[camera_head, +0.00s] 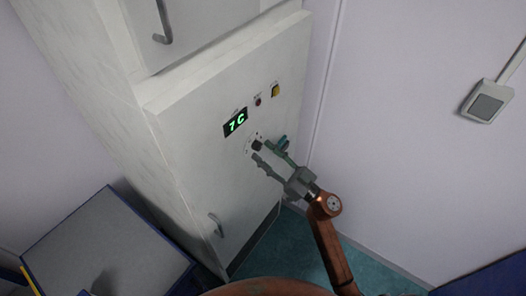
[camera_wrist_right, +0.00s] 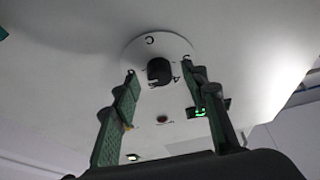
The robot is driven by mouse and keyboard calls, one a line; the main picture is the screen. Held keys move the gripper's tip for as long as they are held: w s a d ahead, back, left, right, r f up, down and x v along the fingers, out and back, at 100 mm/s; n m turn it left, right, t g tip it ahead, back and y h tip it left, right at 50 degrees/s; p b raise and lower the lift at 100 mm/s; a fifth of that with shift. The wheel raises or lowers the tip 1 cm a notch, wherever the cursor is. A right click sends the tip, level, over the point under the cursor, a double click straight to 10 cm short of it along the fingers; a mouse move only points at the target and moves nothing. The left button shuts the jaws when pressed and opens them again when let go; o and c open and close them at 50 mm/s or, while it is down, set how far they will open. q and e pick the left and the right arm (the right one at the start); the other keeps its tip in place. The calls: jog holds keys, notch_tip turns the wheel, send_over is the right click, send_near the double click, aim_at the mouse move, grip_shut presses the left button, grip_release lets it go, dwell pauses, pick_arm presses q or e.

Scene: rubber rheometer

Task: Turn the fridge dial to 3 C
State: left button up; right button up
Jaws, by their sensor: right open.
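The fridge (camera_head: 200,125) is a tall white cabinet in the head view. Its green display (camera_head: 236,122) reads 7 C. The dial has a black knob (camera_head: 256,145) on a pale round scale below and right of the display. In the right wrist view the black knob (camera_wrist_right: 160,71) sits on its white scale plate (camera_wrist_right: 146,44), beyond and between the fingertips. My right gripper (camera_head: 270,150) is open at the dial, its fingers to either side; in the wrist view the gripper (camera_wrist_right: 168,90) shows no clear contact with the knob. My left gripper is not in view.
A yellow switch (camera_head: 275,91) and a small red button (camera_head: 258,101) are above the dial. Door handles (camera_head: 163,22) (camera_head: 216,225) stick out of the fridge front. A grey-topped table (camera_head: 105,245) stands lower left. A wall switch (camera_head: 486,104) is at right.

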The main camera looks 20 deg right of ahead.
jog(key=shift+w+a+r, duration=0.15)
jog(key=shift+w+a, duration=0.1)
jog(key=shift+w, duration=0.15)
jog(key=shift+c, duration=0.2)
jog(key=shift+s, duration=0.1)
grip_shut()
